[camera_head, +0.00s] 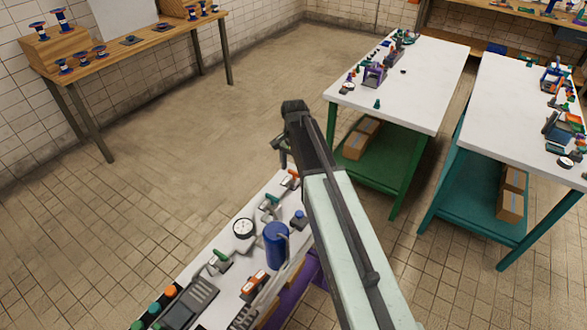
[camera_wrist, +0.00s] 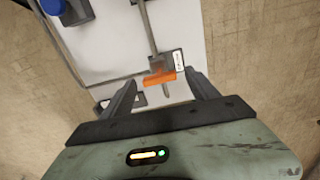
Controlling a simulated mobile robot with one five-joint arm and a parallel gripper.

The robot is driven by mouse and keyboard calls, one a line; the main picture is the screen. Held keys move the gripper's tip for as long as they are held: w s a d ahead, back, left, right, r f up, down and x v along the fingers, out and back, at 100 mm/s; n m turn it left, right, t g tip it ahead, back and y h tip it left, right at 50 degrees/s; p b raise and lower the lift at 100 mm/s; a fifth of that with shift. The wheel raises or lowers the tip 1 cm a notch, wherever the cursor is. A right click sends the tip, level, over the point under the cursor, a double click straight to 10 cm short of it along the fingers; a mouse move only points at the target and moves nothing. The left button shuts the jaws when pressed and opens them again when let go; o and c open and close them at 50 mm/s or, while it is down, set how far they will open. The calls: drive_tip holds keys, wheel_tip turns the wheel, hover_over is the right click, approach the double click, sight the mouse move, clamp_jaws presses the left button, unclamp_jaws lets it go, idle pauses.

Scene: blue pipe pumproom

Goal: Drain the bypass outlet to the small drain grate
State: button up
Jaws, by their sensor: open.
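My gripper (camera_wrist: 163,84) is open and empty, above the far end of a narrow white bench (camera_head: 205,259). In the wrist view an orange lever handle (camera_wrist: 158,79) lies crosswise between and ahead of the two fingers. The handle sits on a thin grey pipe (camera_wrist: 150,42) running up the picture, beside a small dark block with a white label (camera_wrist: 178,61). I cannot tell whether the fingers touch the handle. In the head view an orange-topped fitting (camera_head: 291,176) shows just below my gripper (camera_head: 284,158). I cannot make out which part is the bypass outlet or a drain grate.
White-topped tables (camera_head: 425,80) stand at the right. A wooden bench (camera_head: 120,50) stands at the left wall. The tiled floor between is clear.

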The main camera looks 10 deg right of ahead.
sight(294, 173)
wheel_tip(294, 173, up, 8)
drive_tip(key=p, duration=0.7)
drive_tip(key=shift+p, duration=0.4)
drive_tip(key=shift+f, duration=0.15)
drive_tip(key=shift+s, duration=0.35)
drive_tip(key=s+n, duration=0.9)
drive_tip(key=s, duration=0.7)
